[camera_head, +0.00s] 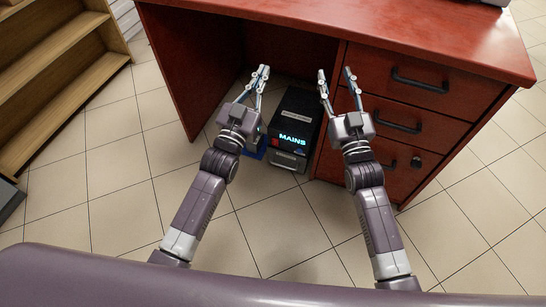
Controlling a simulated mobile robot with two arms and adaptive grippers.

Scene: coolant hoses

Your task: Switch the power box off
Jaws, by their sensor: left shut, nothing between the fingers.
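The power box (297,110) is a black box standing on the floor under the red desk. Its front face shows a lit cyan "MAINS" sign and a small red part (276,141) at the left of the sign. My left gripper (263,71) is shut and empty, just left of the box and above the floor. My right gripper (335,75) is just right of the box, in front of the drawers, with its fingers apart and nothing between them. Neither gripper visibly touches the box.
The red desk (420,28) overhangs the box, with a side panel at left and a drawer unit (395,150) at right. A blue object (254,153) lies left of the box, partly hidden by my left arm. Wooden shelves (60,75) stand at far left. Tiled floor is clear in front.

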